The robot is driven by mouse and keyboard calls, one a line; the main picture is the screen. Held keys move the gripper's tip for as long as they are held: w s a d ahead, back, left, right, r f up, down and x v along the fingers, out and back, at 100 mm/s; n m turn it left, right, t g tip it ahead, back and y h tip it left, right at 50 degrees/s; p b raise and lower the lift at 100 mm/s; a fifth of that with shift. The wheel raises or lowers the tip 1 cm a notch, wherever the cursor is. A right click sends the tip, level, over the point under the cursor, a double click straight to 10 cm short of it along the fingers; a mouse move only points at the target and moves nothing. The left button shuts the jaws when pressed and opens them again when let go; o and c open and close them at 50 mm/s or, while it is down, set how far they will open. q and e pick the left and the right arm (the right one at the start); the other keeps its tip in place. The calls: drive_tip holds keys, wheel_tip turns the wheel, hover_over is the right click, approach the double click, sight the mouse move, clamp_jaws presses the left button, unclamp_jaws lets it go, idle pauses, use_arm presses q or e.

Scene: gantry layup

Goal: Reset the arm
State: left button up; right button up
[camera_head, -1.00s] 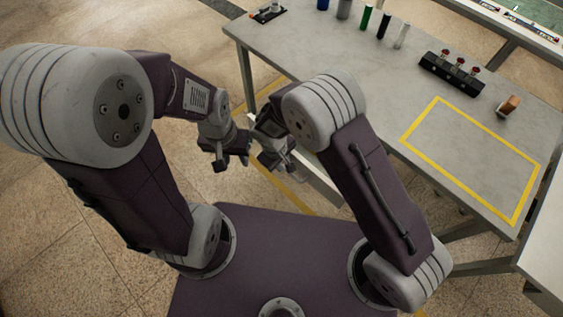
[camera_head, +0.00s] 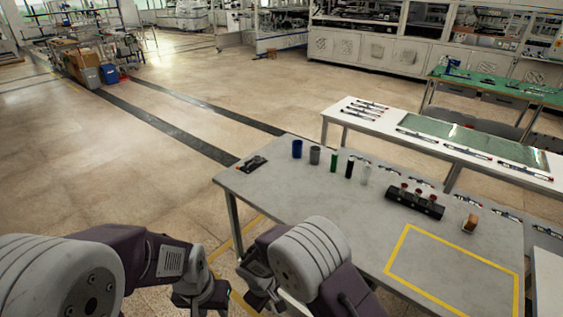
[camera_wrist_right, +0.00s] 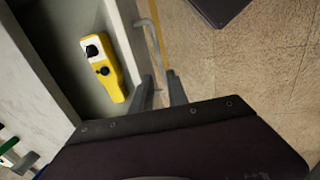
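My left gripper (camera_head: 203,299) hangs low at the bottom of the head view, in front of the table's near left corner, with its dark fingers apart and nothing seen in it. My right gripper (camera_head: 262,297) is just to its right, partly hidden by its own arm. In the right wrist view, its two grey fingers (camera_wrist_right: 162,90) stand apart, with a thin silver handle (camera_wrist_right: 150,38) showing beyond them. I cannot tell whether they touch the handle. A yellow box with black knobs (camera_wrist_right: 101,66) lies in a grey recess left of the fingers.
Open floor (camera_head: 110,160) lies to the left.

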drive_tip(key=w+d+r+m+t, duration=0.1)
drive_tip(key=w+d+r+m, duration=0.3)
drive_tip(key=w+d+r, duration=0.45)
drive_tip(key=s+d+r+m, duration=0.2)
drive_tip(key=s+d+r, duration=0.1)
drive_tip(key=d, duration=0.4)
drive_tip(key=s+d+r+m, duration=0.3)
drive_tip(key=d, duration=0.3)
drive_tip(key=s+d+f+m+g+y, duration=0.1)
drive_tip(key=s+m, duration=0.1)
drive_tip(key=s, duration=1)
drive_tip(key=shift+d+f+g, duration=0.25)
drive_tip(key=shift+f+g, duration=0.05)
